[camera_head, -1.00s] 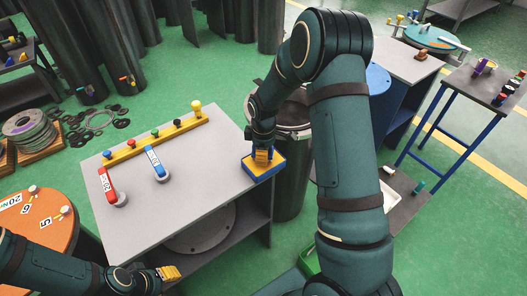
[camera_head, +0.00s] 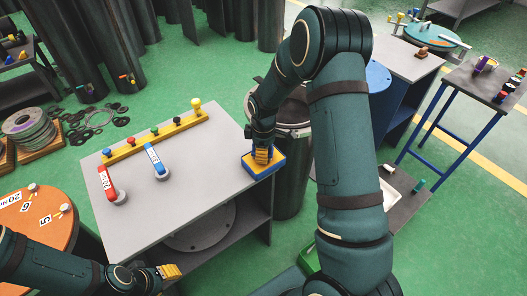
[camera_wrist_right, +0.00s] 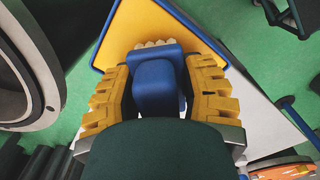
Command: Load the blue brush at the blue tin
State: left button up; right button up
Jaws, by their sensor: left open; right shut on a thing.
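The blue brush (camera_wrist_right: 155,88) is between the yellow fingers of my right gripper (camera_wrist_right: 158,100) in the right wrist view, with pale bristles (camera_wrist_right: 153,44) past its far end. In the head view, my right gripper (camera_head: 262,155) is right over the blue tin (camera_head: 267,174), a shallow blue-rimmed tray with a yellow inside, at the table's right corner. The tin also shows in the right wrist view (camera_wrist_right: 101,48). The bristles are over the yellow surface; I cannot tell whether they touch it. My left gripper (camera_head: 170,272) is open and empty near the table's front edge.
A yellow rail (camera_head: 155,138) with several coloured knobs lies along the grey table's back. A red handle (camera_head: 107,183) and a blue handle (camera_head: 153,158) with white labels stand on its left part. The table's middle (camera_head: 190,180) is clear. A dark drum (camera_head: 292,190) stands to the right.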

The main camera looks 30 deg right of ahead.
jog(key=shift+f+b, duration=0.3)
jog(key=shift+f, duration=0.2)
dwell(1.2)
jog(key=shift+r, duration=0.15)
jog(key=shift+r+p, duration=2.4)
jog(key=shift+r, duration=1.05)
